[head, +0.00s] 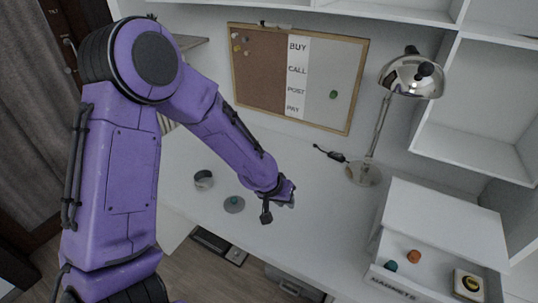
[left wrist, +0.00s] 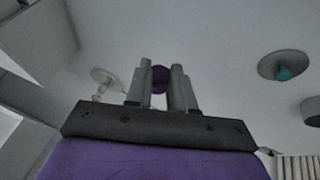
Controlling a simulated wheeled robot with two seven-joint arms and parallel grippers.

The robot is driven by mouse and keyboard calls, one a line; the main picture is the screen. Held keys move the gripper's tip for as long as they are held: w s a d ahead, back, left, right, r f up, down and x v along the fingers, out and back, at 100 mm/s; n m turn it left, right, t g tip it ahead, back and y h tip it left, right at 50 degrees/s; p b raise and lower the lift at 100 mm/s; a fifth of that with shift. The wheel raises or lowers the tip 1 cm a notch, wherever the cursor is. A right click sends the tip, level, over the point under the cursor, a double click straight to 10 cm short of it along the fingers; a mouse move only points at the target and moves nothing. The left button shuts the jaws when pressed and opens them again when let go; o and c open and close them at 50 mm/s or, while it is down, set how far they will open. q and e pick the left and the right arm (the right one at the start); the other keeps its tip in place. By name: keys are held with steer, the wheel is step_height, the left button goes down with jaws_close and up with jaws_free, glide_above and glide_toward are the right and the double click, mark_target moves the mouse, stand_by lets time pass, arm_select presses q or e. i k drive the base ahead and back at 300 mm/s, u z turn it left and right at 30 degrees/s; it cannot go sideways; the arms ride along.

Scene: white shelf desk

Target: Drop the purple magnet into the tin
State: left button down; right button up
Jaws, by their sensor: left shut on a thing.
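My left gripper (head: 287,194) hangs over the desk, right of the tin and lid. In the left wrist view its fingers (left wrist: 160,85) are shut on the purple magnet (left wrist: 160,76). The magnet cannot be made out in the head view. The tin (head: 204,180) is a short grey cylinder standing on the desk. A piece of it shows at the right edge of the left wrist view (left wrist: 311,109). My right gripper is not in view.
A chrome lamp (head: 410,78) stands at the back. A white box labelled MAGNETS (head: 392,283) at the right holds orange and teal pieces. A cork and white board (head: 345,80) hangs on the wall. The desk between gripper and lid is clear.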

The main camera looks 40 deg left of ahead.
mark_target(207, 183)
steer(key=z, duration=0.4)
steer(key=k, duration=0.85)
steer(key=u, duration=0.9)
steer(key=i, duration=0.45)
steer(key=z, duration=0.05)
